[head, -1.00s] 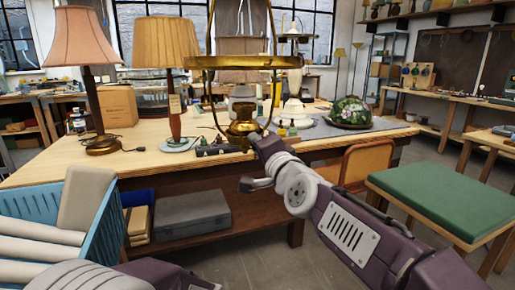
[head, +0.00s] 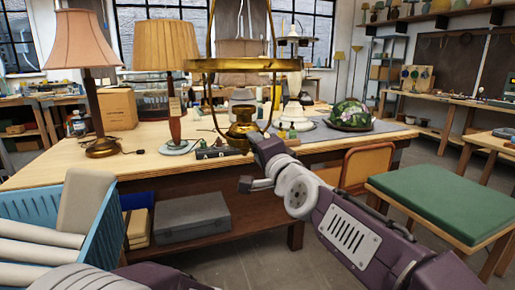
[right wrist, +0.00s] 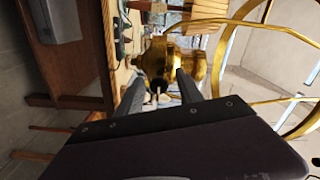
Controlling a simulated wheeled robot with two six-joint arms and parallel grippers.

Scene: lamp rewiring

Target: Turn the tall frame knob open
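The tall brass frame (head: 230,65), with its hoop and ring, stands at the front edge of the workbench. Its round brass font (head: 241,118) is low inside the hoop, and shows as a brass body (right wrist: 157,60) in the right wrist view. A small dark knob with a pale part (right wrist: 158,92) shows below the font there, between my fingers. My right gripper (right wrist: 158,90) is open around the knob's position; I cannot tell whether a finger touches it. In the head view my right wrist hides the fingertips. My left gripper is out of view.
A pink-shaded lamp (head: 82,45) and a pleated-shade lamp (head: 163,45) stand left of the frame. A floral glass shade (head: 350,114) lies right on a grey mat. A blue crate (head: 98,238) is front left, and a green-topped bench (head: 437,206) front right.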

